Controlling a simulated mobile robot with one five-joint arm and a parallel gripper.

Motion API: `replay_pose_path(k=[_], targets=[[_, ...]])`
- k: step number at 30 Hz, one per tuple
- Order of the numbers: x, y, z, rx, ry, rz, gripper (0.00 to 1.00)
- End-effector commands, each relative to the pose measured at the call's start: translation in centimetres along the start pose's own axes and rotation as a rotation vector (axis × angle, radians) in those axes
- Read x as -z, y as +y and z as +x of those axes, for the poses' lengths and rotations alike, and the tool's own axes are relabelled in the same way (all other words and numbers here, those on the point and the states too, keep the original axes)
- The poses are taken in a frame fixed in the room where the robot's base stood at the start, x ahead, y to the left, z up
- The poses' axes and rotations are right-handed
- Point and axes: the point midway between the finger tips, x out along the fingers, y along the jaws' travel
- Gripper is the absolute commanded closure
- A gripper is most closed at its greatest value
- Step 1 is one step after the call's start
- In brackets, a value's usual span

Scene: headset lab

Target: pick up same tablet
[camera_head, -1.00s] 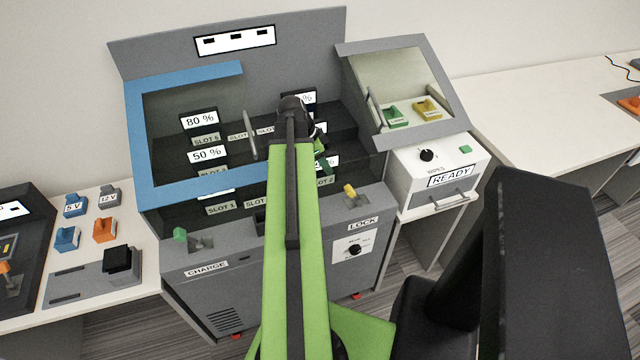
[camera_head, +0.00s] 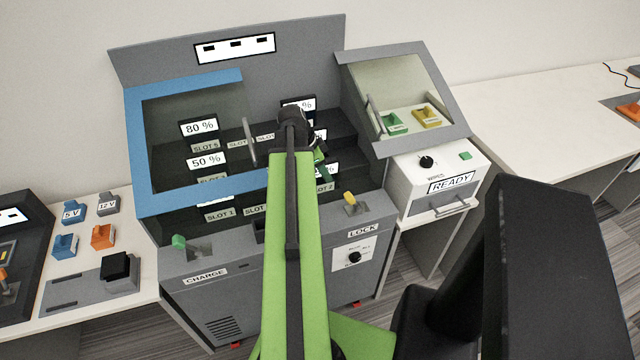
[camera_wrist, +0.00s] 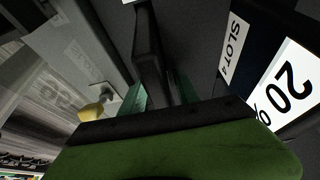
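Tablets stand in the slots of the grey charging cabinet (camera_head: 240,290). One screen reads 80 % (camera_head: 199,127) and one reads 50 % (camera_head: 206,161); others are partly hidden by my arm. My gripper (camera_head: 320,165) is inside the cabinet at the right slots, mostly behind my arm. In the wrist view, the teal fingers of my gripper (camera_wrist: 158,92) stand on both sides of a dark upright slab, seen edge-on (camera_wrist: 149,45), probably a tablet. Whether they press on it cannot be told. A tablet screen reading 20 % (camera_wrist: 285,90) is at the right.
A blue-framed clear cover (camera_head: 140,160) is over the left slots. A yellow lever (camera_head: 350,198) by the LOCK label and a green lever (camera_head: 179,242) are on the front ledge. A white wipes box (camera_head: 440,180) reading READY stands at right, below a grey-framed case (camera_head: 430,80).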

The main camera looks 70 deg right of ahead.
Motion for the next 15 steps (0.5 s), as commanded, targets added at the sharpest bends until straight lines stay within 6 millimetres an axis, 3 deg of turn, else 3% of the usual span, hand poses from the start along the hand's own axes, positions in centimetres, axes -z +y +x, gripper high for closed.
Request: replay_pose_path(k=[1, 8, 15], targets=[[-0.01, 0.0, -0.01, 0.0, 0.0, 0.0, 0.71], [-0.03, -0.01, -0.01, 0.0, 0.0, 0.0, 1.0], [-0.04, 0.0, -0.02, 0.0, 0.0, -0.001, 1.0]])
